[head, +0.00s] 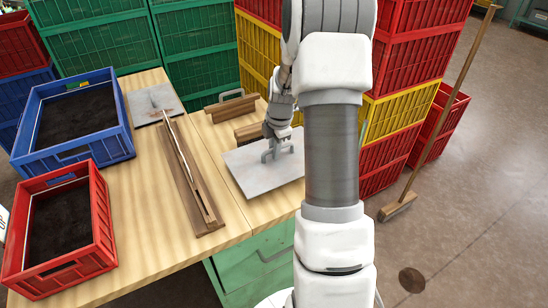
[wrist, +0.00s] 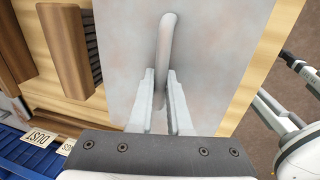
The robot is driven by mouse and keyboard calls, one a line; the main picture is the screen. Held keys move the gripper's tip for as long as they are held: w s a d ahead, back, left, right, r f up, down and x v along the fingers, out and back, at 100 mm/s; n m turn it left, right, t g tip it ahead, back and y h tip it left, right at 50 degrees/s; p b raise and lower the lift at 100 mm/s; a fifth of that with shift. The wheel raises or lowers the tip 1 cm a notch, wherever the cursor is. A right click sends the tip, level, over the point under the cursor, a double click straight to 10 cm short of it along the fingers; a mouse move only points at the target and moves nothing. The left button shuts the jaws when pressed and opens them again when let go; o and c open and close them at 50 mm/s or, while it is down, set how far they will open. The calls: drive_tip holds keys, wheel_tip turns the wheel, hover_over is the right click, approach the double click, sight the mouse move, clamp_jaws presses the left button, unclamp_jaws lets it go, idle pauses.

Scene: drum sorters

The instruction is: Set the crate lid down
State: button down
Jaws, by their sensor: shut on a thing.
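The crate lid is a flat pale grey panel (head: 248,172) with a raised bar handle, over the right part of the wooden table in the head view. It fills the middle of the wrist view (wrist: 215,45). My gripper (head: 277,152) is shut on the lid's handle (wrist: 167,50), with one finger on each side of it in the wrist view. The lid looks roughly level. Whether it touches the table or hangs just above it, I cannot tell. My arm hides part of its right side.
A blue crate (head: 121,125) and a red crate (head: 103,225) of dark material stand at the left. Another grey lid (head: 140,105) lies behind a long wooden rail (head: 183,170). Stacked crates (head: 415,60) and a broom (head: 398,207) are at the right.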

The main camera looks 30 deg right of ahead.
sight(278, 164)
drive_tip(key=shift+f, duration=1.65)
drive_tip(key=c, duration=0.9)
unclamp_jaws()
drive_tip(key=shift+o, duration=0.2)
wheel_tip(278, 164, up, 12)
drive_tip(key=s+p, duration=0.1)
drive_tip(key=s, duration=0.1)
drive_tip(key=shift+s, duration=0.15)
drive_tip(key=shift+a, duration=0.1)
